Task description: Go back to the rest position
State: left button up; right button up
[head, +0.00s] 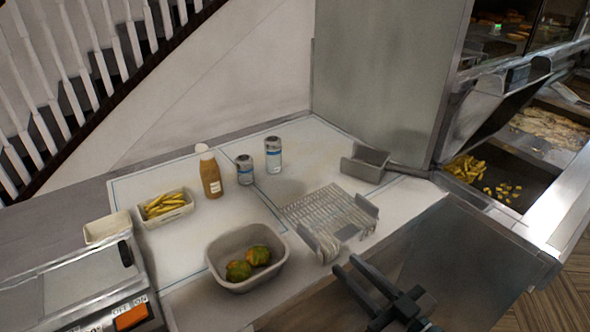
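My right gripper (347,265) shows at the lower middle, in front of the counter's front edge. Its two dark fingers point up and left with a gap between them, and nothing is in the gap. It is just in front of the wire rack (325,212) in the picture, with no visible hold on it. My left gripper is not in view.
On the white counter (215,235) are a bin with green-orange items (219,276), a tray of fries (148,214), a sauce bottle (209,172), two shakers (273,155) and a metal scoop (362,163). A fry station (512,165) is right; a scale (80,295) lower left.

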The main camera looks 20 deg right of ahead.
jog(key=shift+f, duration=0.1)
jog(key=s+a+f+g+h, duration=0.1)
jog(key=s+f+g+h, duration=0.2)
jog(key=f, duration=0.5)
jog(key=s+a+f+g, duration=0.1)
jog(key=s+f+g, duration=0.3)
jog(key=f, duration=0.5)
jog(key=s+d+f+m+g+h, duration=0.2)
jog(key=s+f+g+h, duration=0.1)
jog(key=s+f+g, duration=0.65)
notch_tip(320, 180, down, 24)
jog(key=t, duration=0.3)
jog(key=s+d+f, duration=0.1)
jog(key=s+f, duration=1.4)
jog(key=f, duration=0.4)
jog(key=shift+d+n+g, duration=0.2)
jog(key=shift+n+g, duration=0.1)
jog(key=shift+g, duration=0.15)
